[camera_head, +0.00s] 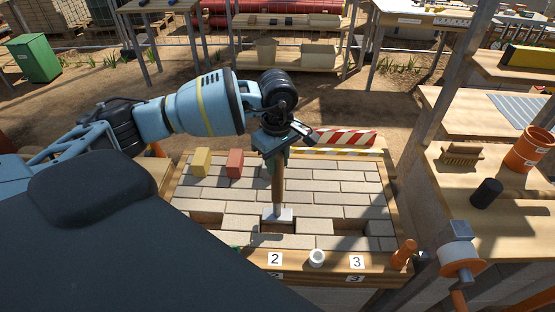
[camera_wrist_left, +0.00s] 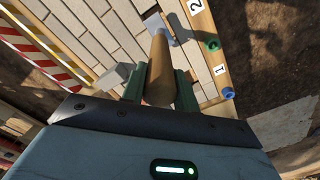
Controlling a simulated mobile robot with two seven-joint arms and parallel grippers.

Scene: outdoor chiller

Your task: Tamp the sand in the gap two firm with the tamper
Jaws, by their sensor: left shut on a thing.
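My left gripper (camera_head: 278,150) is shut on the wooden handle of the tamper (camera_head: 278,190). The tamper stands about upright, its pale metal foot low over the paving at gap two (camera_head: 277,228), behind the label 2. The foot covers the back of the gap, and I cannot tell whether it touches the sand. In the left wrist view the green fingers (camera_wrist_left: 160,90) clasp the handle (camera_wrist_left: 159,65), and the foot (camera_wrist_left: 160,26) shows beyond it. My right gripper is not in view.
Gap three (camera_head: 350,229) lies to the right and another gap (camera_head: 207,218) to the left. A yellow block (camera_head: 202,162) and a red block (camera_head: 235,163) stand at the back left. A red-and-white striped bar (camera_head: 345,137) lies behind. An orange cylinder (camera_head: 404,253) stands at the front right corner.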

